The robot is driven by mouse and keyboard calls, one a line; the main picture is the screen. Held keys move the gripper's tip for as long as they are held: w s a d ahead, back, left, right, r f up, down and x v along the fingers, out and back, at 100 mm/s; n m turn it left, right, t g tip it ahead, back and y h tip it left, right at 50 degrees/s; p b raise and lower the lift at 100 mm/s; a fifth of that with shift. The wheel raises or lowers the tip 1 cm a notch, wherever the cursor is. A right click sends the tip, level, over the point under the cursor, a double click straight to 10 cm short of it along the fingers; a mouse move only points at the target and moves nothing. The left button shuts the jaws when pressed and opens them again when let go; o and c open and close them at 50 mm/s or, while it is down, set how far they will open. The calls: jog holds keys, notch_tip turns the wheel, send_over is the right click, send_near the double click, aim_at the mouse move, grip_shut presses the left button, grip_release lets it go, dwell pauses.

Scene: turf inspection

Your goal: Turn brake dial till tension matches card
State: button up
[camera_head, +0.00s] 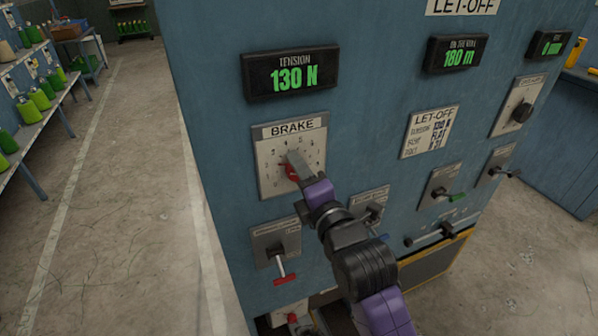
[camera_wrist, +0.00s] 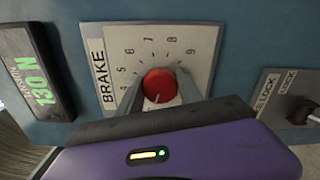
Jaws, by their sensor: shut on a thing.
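The brake dial is a red knob (camera_wrist: 158,86) on a white plate marked BRAKE (camera_head: 270,165) with a ring of numbers, on the blue cabinet. My gripper (camera_head: 294,168) is shut on the red knob; in the wrist view its grey fingers (camera_wrist: 160,98) sit on either side of it. The knob's pointer is not clear to me. The tension display (camera_head: 291,75) above the dial reads 130 N in green. The let-off card (camera_head: 430,131) is a white sheet to the right of the dial; its small print, including the tension line, is hard to read.
Several levers sit below and right of the dial, including a red-handled one (camera_head: 283,270) and a green-handled one (camera_head: 452,197). Another display (camera_head: 456,53) reads 180 m. A black knob (camera_head: 522,112) is at the far right. The floor at left is clear, beside shelves of spools.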

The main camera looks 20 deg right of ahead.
jog(key=n, duration=0.5)
jog(key=shift+f+n+b, duration=0.1)
jog(key=shift+n+b, duration=0.25)
jog(key=shift+n, duration=0.05)
jog(key=shift+n+b, duration=0.35)
jog(key=shift+n, duration=1.85)
jog(key=o, duration=1.4)
jog(key=shift+c, duration=0.2)
jog(key=s+b, duration=0.1)
jog(key=s, duration=0.6)
jog(key=shift+s+b, duration=0.35)
jog(key=shift+s, duration=0.05)
